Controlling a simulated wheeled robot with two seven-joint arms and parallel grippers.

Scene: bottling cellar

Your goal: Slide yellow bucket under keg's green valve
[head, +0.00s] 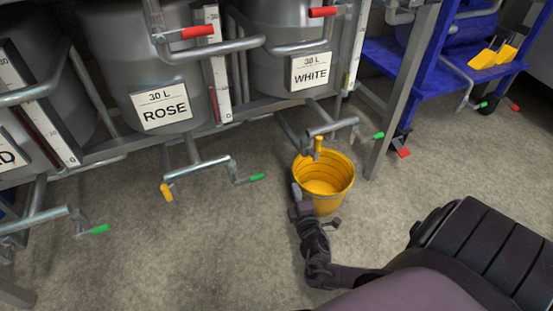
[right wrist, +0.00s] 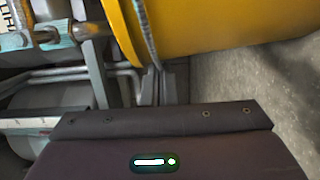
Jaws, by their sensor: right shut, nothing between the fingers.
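The yellow bucket (head: 323,190) stands upright on the floor, open at the top, below the WHITE keg (head: 288,35). The keg's lower pipe has a yellow handle (head: 318,146) that overlaps the bucket's far rim, and a green handle (head: 378,135) to the right of the bucket. My right gripper (head: 297,191) is shut and empty at the bucket's left side, very close to it; I cannot tell whether they touch. The bucket (right wrist: 215,25) fills the top of the right wrist view. My left gripper is not in view.
The ROSE keg (head: 140,60) stands to the left, with its own yellow and green handles low in front. A grey frame leg (head: 397,95) rises right of the bucket. A blue cart (head: 425,70) stands at the back right. The floor in front is clear.

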